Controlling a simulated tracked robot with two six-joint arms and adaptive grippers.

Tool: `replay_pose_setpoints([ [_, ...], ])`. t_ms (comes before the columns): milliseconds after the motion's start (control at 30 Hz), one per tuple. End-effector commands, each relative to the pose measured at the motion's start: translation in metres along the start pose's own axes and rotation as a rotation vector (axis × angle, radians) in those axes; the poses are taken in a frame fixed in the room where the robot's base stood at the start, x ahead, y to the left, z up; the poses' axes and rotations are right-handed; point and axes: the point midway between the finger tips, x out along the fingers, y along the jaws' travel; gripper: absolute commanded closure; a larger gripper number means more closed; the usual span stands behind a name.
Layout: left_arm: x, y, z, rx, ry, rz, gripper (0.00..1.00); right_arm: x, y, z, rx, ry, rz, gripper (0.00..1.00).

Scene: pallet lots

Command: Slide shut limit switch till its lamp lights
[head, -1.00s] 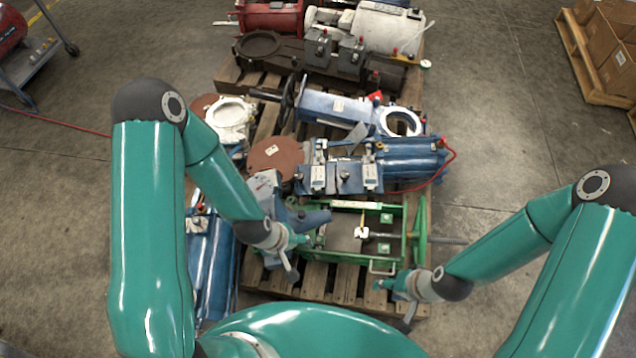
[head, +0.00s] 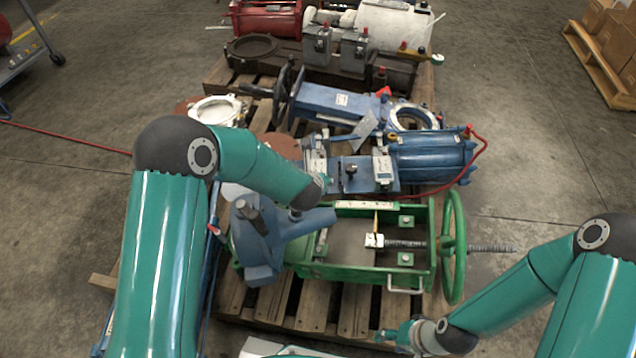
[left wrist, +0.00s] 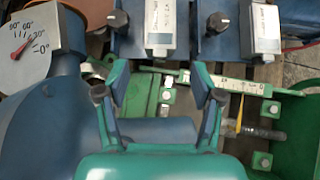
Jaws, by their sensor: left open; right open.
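Two pale boxes with labels, which look like limit switches, sit on blue blocks on the pallet. The right box (head: 383,170) shows in the head view and in the left wrist view (left wrist: 263,28); the left box (left wrist: 160,25) is partly behind my left arm in the head view. A black knob (left wrist: 218,22) stands between them. I cannot make out a lit lamp. My right gripper (head: 388,335) is open and empty near the pallet's front edge.
A green valve frame (head: 345,272) with a handwheel (head: 453,248) and threaded rod lies in front of the blocks. A blue actuator with a dial (left wrist: 32,42) stands close left of my left gripper. A blue cylinder (head: 432,158) with a red hose lies right.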

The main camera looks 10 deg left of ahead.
Motion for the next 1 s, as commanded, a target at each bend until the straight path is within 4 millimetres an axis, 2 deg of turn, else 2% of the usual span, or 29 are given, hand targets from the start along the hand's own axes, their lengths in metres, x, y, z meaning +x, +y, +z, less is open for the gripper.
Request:
replay_pose_setpoints([
  [167,0.016,0.0,0.0,-0.023,-0.002,0.003,0.33,0.004,0.001,0.0,0.0,0.001,0.0,0.5],
  [267,0.032,0.0,-0.001,-0.022,-0.002,0.003,0.33,0.007,0.003,0.0,0.0,0.001,0.0,0.5],
  [600,0.104,0.0,-0.002,-0.02,-0.001,0.002,0.33,0.019,0.007,0.0,0.0,0.0,0.0,0.5],
  [800,0.139,0.0,-0.001,-0.018,-0.002,0.001,0.33,0.024,0.009,0.0,0.0,0.0,0.0,0.5],
  [1000,0.16,-0.001,0.0,-0.017,-0.001,0.001,0.33,0.026,0.009,0.0,0.0,0.0,0.0,0.5],
])
